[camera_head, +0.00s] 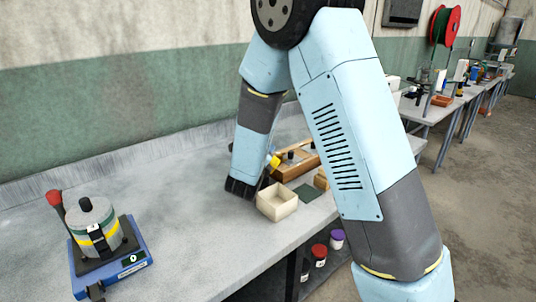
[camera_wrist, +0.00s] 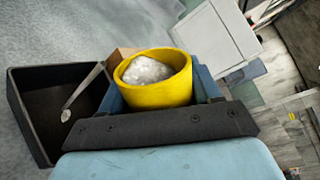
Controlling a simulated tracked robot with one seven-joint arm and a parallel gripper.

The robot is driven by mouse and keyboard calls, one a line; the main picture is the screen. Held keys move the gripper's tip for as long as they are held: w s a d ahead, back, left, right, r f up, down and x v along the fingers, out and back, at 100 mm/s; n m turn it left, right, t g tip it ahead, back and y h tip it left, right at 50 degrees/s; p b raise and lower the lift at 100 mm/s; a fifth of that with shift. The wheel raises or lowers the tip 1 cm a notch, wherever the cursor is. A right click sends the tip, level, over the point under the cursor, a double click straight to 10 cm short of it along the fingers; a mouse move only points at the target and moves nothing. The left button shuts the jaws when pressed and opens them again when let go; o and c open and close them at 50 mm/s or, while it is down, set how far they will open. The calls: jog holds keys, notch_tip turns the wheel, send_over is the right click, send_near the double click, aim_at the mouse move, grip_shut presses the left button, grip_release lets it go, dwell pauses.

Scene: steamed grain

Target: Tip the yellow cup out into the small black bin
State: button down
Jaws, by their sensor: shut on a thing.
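My gripper (camera_wrist: 158,92) is shut on the yellow cup (camera_wrist: 160,96), with blue fingers on either side of it. White grain (camera_wrist: 148,70) shows inside the cup's mouth. The small black bin (camera_wrist: 24,118) is left of the cup in the wrist view, apart from it, with a spoon (camera_wrist: 82,92) slanting across its inside. In the head view a small part of the cup (camera_head: 275,161) shows beside the end of my arm. A dark shape there could be bin or gripper; I cannot tell which. The cup's exact tilt is unclear.
A cream open box (camera_head: 277,205) stands on the bench near my gripper, with a wooden tray (camera_head: 295,163) and a dark green mat (camera_head: 308,193) beyond. The bench between is clear.

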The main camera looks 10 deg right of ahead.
jog(key=shift+w+a+f+n+h, duration=0.2)
jog(key=shift+n+h, duration=0.1)
jog(key=shift+n, duration=0.5)
jog(key=shift+a+n, duration=0.1)
jog(key=shift+n, duration=0.3)
jog(key=n, duration=0.1)
jog(key=r+n, duration=0.1)
jog(key=n+g+h, duration=0.1)
jog(key=n, duration=0.1)
jog(key=shift+w+a+r, duration=0.1)
jog(key=shift+a+r, duration=0.15)
jog(key=shift+a, duration=0.1)
jog(key=shift+w+a+r+n+h, duration=0.15)
jog(key=shift+r+n+h, duration=0.3)
jog(key=shift+n, duration=0.45)
jog(key=shift+y, duration=0.25)
